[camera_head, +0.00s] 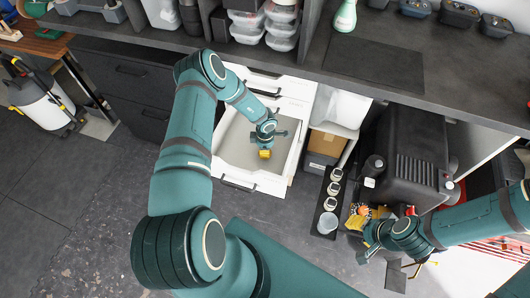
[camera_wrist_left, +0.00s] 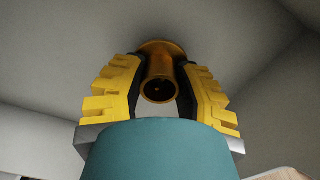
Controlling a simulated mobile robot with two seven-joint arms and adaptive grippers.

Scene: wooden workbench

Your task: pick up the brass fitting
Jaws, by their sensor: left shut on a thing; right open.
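The brass fitting (camera_wrist_left: 158,88) shows in the left wrist view as a short golden tube with a wider flange at its far end. Its open dark end faces the camera. My left gripper (camera_wrist_left: 158,95) is shut on it, with one yellow finger pad on each side. I cannot tell whether the fitting touches the drawer floor. My right gripper (camera_head: 369,218) is open at the right, near a small orange object (camera_head: 362,209).
Drawer walls surround my left gripper. The dark workbench (camera_head: 260,50) runs above it, with clear stacked containers (camera_head: 282,25). A dark strip with several small jars (camera_head: 331,203) and a black machine (camera_head: 410,150) stand between the drawer and my right arm.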

